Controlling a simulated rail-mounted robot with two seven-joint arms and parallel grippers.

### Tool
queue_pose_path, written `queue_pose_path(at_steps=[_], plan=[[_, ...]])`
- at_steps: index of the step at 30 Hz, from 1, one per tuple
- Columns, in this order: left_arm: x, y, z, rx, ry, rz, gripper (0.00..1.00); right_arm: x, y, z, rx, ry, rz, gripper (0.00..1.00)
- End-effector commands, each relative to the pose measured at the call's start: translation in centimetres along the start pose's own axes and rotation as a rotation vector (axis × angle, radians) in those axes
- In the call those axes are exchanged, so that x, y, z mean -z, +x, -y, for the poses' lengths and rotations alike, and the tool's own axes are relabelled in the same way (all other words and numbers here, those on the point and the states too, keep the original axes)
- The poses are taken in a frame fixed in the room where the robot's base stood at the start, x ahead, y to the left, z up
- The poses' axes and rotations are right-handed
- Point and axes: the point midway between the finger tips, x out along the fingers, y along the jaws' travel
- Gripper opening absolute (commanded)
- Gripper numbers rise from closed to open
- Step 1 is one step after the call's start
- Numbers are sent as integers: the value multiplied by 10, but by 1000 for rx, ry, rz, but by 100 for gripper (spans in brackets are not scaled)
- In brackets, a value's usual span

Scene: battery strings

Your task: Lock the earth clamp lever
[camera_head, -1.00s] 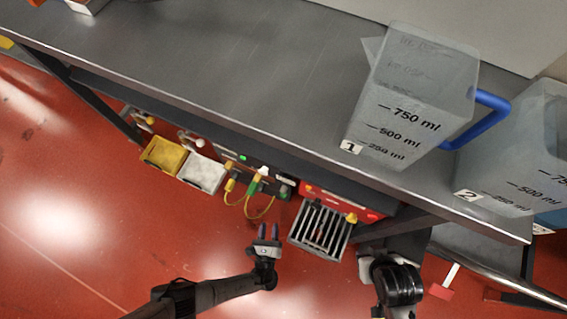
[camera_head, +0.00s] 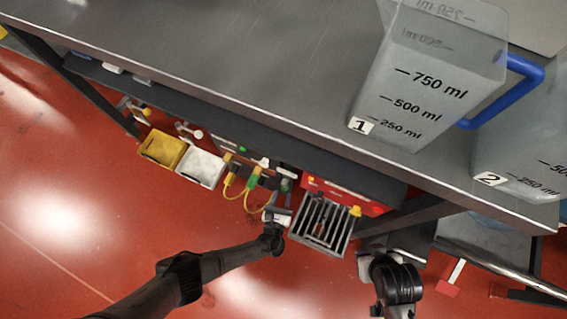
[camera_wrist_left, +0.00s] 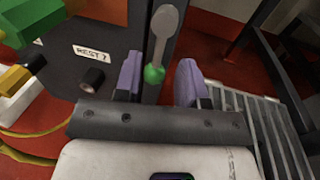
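A grey paddle-shaped lever with a green ball at its lower end (camera_wrist_left: 164,35) shows in the left wrist view, on the dark front of a unit. It looks like the clamp lever, but I cannot be sure. My left gripper (camera_wrist_left: 160,78) is open, and the lever appears between its two purple fingers, with gaps on both sides. I cannot tell its depth. In the head view my left gripper (camera_head: 282,203) is at the front of the low shelf, beside a grey slatted rack. A green-and-yellow plug with a cable (camera_head: 252,181) is left of it. My right gripper's fingers are not visible.
The slatted rack (camera_head: 321,225) is close on the gripper's right, below a red unit (camera_head: 370,205). Yellow (camera_head: 162,147) and white (camera_head: 201,168) bins stand to the left. The metal bench top (camera_head: 240,75) overhangs the shelf. Red floor in front is free.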

Motion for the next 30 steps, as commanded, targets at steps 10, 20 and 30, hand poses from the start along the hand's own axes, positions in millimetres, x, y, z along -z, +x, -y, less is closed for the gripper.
queue_pose_path(at_steps=[10, 20, 30], plan=[[0, 29, 0, -1, -1, 1, 37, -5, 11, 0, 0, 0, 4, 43], [0, 30, 0, -1, -1, 0, 37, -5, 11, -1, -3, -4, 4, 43], [0, 30, 0, 0, -1, 1, 6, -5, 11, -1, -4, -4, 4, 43]])
